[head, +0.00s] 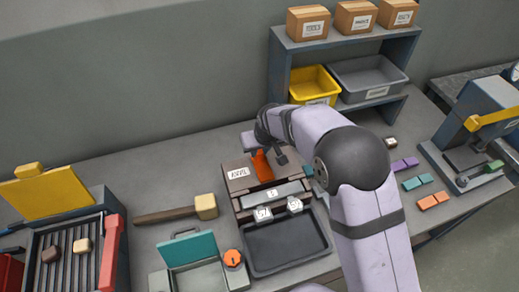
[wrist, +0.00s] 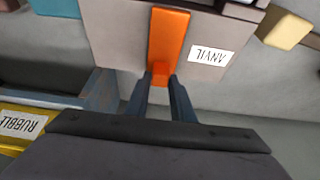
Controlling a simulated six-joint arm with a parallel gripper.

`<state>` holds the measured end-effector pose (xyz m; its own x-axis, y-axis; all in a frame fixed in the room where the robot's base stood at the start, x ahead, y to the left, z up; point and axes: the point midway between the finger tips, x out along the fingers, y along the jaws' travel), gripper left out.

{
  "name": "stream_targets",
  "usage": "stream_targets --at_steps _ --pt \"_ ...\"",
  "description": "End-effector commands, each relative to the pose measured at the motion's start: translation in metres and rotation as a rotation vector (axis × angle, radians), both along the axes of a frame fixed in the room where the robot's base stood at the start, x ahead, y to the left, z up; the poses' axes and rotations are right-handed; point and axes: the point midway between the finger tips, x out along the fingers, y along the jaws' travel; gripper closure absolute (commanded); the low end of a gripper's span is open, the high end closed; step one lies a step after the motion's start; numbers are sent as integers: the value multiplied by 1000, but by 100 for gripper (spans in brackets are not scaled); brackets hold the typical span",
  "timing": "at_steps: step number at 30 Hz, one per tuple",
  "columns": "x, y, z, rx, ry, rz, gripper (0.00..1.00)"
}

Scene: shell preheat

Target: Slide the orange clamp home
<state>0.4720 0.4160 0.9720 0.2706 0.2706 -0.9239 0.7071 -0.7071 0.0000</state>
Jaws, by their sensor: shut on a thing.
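The orange clamp (head: 262,166) lies against the block labelled ANVIL (head: 238,174) in the head view. In the wrist view the orange clamp (wrist: 168,42) stretches over the face of the anvil block (wrist: 115,35), beside its white label. My gripper (wrist: 161,82) is shut on the near end of the clamp, its two dark fingers on either side. In the head view my arm comes from the right and partly hides the gripper (head: 273,156). Whether the clamp is fully seated cannot be told.
A black tray (head: 285,248) lies in front of the anvil. A mallet (head: 205,206) and a teal-lidded box (head: 187,248) are to the left. A shelf (head: 283,60) with yellow and grey bins stands behind. Small coloured blocks (head: 417,182) lie at the right.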

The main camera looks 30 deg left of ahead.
Motion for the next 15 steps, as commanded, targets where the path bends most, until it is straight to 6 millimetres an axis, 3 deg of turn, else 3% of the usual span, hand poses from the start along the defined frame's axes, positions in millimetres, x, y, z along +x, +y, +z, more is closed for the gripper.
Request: stream_targets --at_steps 15 --pt "-34 -34 0 -2 2 0 100"
